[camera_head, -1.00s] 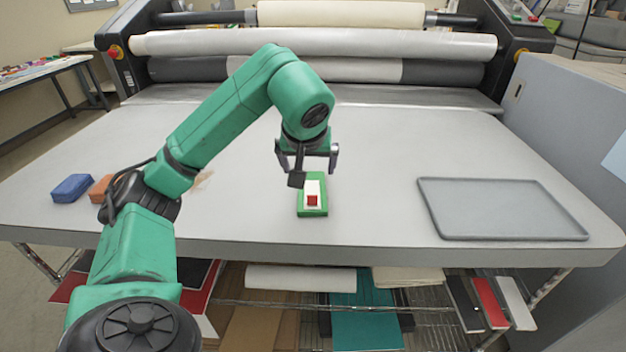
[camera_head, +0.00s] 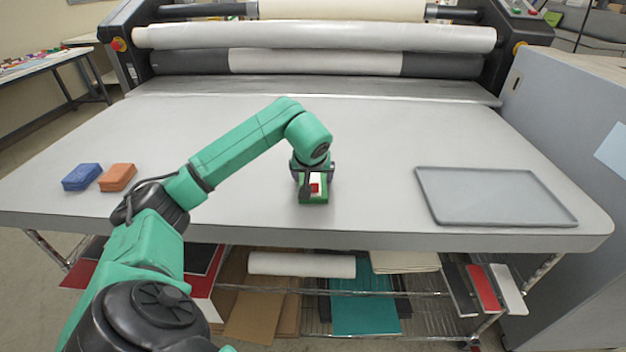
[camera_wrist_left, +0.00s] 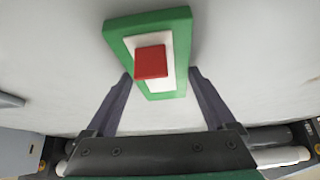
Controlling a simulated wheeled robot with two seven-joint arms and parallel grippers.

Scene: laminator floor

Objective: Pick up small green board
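The small green board (camera_head: 322,200) lies near the front middle of the grey table. A white plate with a red block (camera_wrist_left: 151,61) sits on top of it. My left gripper (camera_head: 318,181) is low over the board, with its fingers along the two sides. In the left wrist view, the spread fingers (camera_wrist_left: 160,76) flank the near part of the green board (camera_wrist_left: 121,40). Whether the fingertips touch its sides is hard to tell. My right gripper is out of view.
A blue block (camera_head: 82,177) and an orange block (camera_head: 118,177) lie on the table at the left. A flat grey tray (camera_head: 495,197) lies at the right. The laminator rollers (camera_head: 315,37) stand at the back. The table between board and tray is clear.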

